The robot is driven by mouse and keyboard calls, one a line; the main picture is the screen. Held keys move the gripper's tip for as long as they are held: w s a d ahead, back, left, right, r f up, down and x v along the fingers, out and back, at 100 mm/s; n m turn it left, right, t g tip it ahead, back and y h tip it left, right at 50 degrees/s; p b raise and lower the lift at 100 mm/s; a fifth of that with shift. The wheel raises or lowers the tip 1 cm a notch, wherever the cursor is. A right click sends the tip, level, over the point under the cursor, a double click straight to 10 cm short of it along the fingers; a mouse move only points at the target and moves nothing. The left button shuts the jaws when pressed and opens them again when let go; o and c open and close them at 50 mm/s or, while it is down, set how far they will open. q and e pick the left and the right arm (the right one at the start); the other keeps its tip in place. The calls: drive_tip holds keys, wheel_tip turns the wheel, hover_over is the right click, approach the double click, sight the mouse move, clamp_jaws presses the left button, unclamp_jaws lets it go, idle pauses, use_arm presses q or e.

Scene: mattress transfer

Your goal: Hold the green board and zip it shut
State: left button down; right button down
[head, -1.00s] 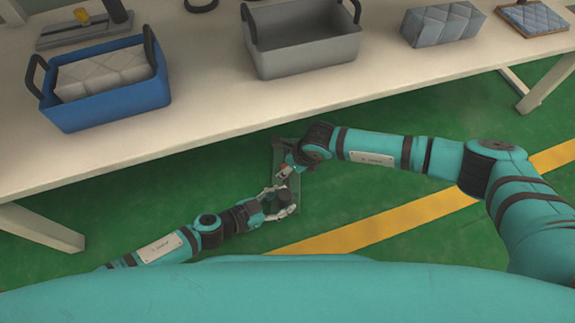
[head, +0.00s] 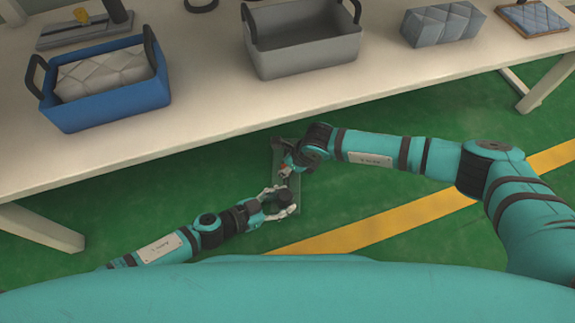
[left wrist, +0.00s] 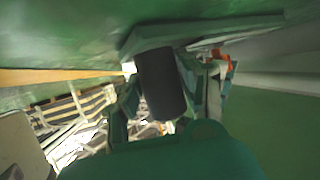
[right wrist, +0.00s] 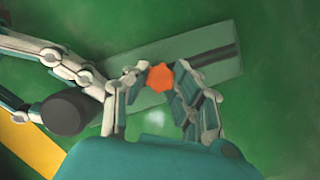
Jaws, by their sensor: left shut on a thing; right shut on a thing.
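My left gripper (head: 287,199) is shut on a black cylinder (left wrist: 162,85), which stands at the board's near end. My right gripper (head: 286,168) is shut on a small orange knob (right wrist: 160,78) over the board. The knob also shows in the left wrist view (left wrist: 224,64). The fingers hide the knob's lower contact with the board.
A long white table (head: 205,115) runs just beyond the grippers. It carries a blue basket (head: 110,112) holding a quilted block, a grey basket (head: 305,60), and a grey quilted block (head: 440,28). A yellow stripe (head: 390,225) crosses the green floor, which is clear at the right.

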drive_tip(key=shift+w, duration=1.85)
drive_tip(key=c, duration=1.1)
unclamp_jaws()
drive_tip(key=shift+s+d+r, duration=0.1)
drive_tip(key=shift+r, duration=0.15)
drive_tip(key=s+d, duration=0.2)
drive_tip(key=d, duration=0.1)
drive_tip(key=s+d, duration=0.2)
drive_tip(key=d, duration=0.1)
drive_tip(key=s+d, duration=0.3)
drive_tip(key=d, duration=0.1)
drive_tip(key=shift+s+r, duration=0.1)
drive_tip(key=shift+r, duration=0.25)
